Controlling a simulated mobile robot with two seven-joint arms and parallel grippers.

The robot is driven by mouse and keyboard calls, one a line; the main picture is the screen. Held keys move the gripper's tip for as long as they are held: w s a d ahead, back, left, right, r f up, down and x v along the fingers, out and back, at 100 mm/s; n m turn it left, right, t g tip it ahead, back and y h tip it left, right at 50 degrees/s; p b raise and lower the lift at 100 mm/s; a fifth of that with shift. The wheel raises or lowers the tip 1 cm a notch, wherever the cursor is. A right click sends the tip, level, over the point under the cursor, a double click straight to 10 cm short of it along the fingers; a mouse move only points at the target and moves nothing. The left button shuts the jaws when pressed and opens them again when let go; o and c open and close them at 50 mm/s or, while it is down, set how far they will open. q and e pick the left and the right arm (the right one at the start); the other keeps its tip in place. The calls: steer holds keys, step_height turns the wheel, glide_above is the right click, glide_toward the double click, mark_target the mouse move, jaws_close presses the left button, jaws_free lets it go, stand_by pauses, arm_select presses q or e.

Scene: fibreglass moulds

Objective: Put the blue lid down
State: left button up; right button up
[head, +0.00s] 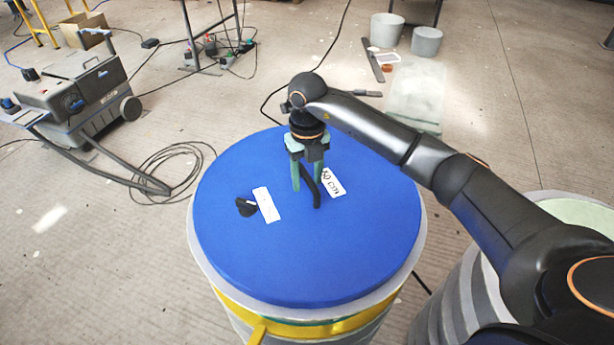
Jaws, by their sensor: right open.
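The blue lid (345,260) is a large round disc. It lies flat on top of a grey drum with a yellow band (300,325). A black strap-like handle (311,190) stands up near the lid's middle. My right gripper (307,186) points down over the lid, its teal fingers open on either side of the handle. Whether the fingertips touch the lid is hard to tell. My left gripper is not in view.
A second drum (465,290) stands at the right under my arm. A wheeled machine (80,95) and coiled cable (170,165) are at left. Grey buckets (426,41) stand at the back.

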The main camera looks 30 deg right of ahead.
mark_target(307, 176)
step_height(307, 176, up, 12)
stand_by(0.4)
stand_by(1.1)
